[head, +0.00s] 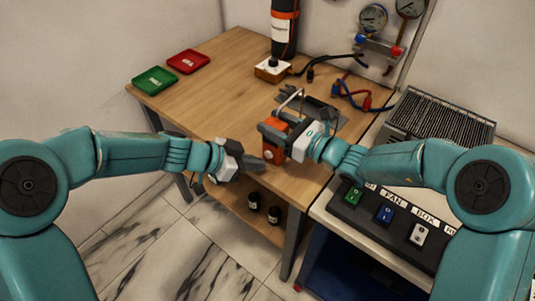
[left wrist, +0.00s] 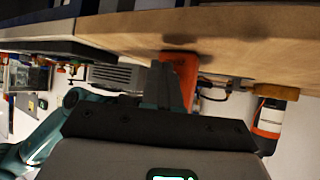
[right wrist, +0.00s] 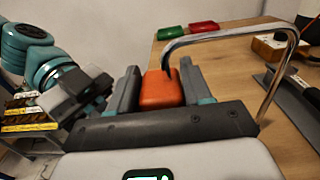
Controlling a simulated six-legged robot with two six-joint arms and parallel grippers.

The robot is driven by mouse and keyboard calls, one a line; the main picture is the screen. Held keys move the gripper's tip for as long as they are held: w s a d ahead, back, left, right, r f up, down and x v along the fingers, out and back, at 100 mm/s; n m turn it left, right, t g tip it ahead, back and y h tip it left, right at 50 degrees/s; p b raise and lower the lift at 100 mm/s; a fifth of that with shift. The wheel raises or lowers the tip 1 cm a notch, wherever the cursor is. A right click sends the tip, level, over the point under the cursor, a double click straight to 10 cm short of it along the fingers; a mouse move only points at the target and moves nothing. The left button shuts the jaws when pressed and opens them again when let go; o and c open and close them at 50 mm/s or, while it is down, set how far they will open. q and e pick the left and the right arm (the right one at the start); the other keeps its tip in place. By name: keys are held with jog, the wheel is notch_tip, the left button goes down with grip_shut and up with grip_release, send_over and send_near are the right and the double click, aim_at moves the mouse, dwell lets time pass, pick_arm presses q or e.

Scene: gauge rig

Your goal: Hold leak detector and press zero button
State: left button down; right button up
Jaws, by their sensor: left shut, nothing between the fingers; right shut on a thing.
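The orange leak detector (head: 299,151) is held by my right gripper (head: 283,138) at the front edge of the wooden table. In the right wrist view the orange body (right wrist: 160,91) sits between the two fingers of that gripper. My left gripper (head: 257,164) is shut and empty, just left of the detector in the head view. In the left wrist view its closed fingertips (left wrist: 172,82) overlap the orange body (left wrist: 183,66); I cannot tell whether they touch. The left gripper (right wrist: 85,98) also shows left of the detector in the right wrist view. The zero button cannot be made out.
A curved metal tube (right wrist: 287,60) arches beside the right gripper. The wooden table (head: 215,82) holds green (head: 154,79) and red (head: 188,61) trays, a black bottle (head: 285,30) and cables. A panel with buttons (head: 384,214) stands at right.

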pick_arm(q)
jog(key=shift+w+d, duration=0.1)
dwell(0.3)
jog(key=shift+w+d, duration=0.15)
jog(key=shift+w, duration=0.15)
jog(key=shift+w+d, duration=0.25)
jog(key=shift+w, duration=0.1)
dwell(0.7)
jog(key=shift+s+a, duration=0.5)
jog(key=shift+s, duration=0.25)
jog(key=shift+s+a, duration=0.7)
jog(key=shift+s, duration=0.35)
jog(key=shift+s+a, duration=0.7)
jog(key=shift+s, duration=0.3)
